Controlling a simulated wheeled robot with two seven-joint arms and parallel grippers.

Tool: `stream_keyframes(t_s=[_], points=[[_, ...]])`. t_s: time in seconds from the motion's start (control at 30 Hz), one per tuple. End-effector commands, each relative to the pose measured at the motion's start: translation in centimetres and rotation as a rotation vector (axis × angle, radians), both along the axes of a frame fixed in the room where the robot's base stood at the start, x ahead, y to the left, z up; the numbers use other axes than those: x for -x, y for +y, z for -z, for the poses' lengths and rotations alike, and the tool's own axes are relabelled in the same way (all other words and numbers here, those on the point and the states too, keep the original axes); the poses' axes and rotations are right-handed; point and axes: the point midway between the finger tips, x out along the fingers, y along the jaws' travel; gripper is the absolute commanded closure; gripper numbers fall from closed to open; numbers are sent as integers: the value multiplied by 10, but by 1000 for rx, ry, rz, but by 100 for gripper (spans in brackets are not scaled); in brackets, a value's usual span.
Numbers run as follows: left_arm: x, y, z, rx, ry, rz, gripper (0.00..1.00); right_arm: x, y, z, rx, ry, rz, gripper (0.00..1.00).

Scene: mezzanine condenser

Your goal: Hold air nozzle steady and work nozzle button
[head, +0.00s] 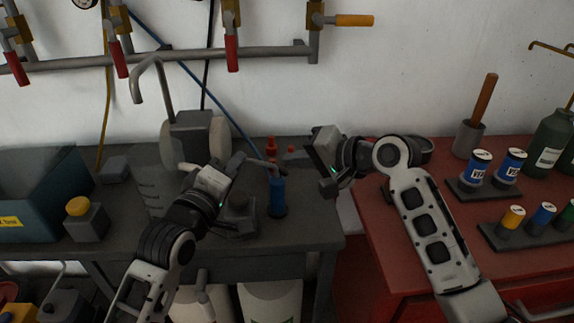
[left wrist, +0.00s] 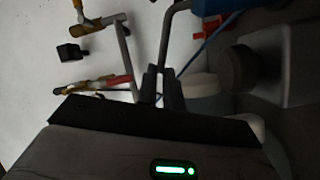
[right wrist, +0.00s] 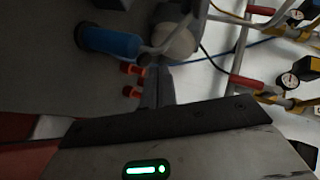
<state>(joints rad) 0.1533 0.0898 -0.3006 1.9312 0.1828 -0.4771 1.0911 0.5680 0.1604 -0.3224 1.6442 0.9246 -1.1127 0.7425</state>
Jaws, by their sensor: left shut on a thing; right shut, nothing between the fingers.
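The air nozzle (head: 277,196) has an upright blue body on the dark bench and a bent grey tube at its top. The blue body also shows in the right wrist view (right wrist: 112,42). My left gripper (head: 239,160) is shut on the grey tube (left wrist: 166,45), left of the blue body. My right gripper (head: 309,152) is shut and empty, to the right of the nozzle. In the right wrist view its fingertips (right wrist: 160,72) appear near the grey tube end; I cannot tell whether they touch. I cannot make out the button clearly.
Two small red pieces (right wrist: 133,70) lie behind the nozzle. A clear beaker (head: 155,190) and a grey block with a yellow knob (head: 85,220) stand at left. A red cabinet (head: 400,240) with cans stands at right.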

Motion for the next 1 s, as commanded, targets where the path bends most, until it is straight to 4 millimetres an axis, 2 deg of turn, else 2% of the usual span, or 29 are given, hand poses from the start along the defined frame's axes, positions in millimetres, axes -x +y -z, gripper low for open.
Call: stream_keyframes(t_s=[0.23, 0.67, 1.0], points=[[0, 0, 0, 0, -1, 0, 100, -1, -7, -12, 0, 0, 0, 100], [0, 0, 0, 0, -1, 0, 100, -1, -9, -16, 1, -2, 1, 100], [0, 0, 0, 0, -1, 0, 100, -3, -24, -42, 0, -3, 2, 100]])
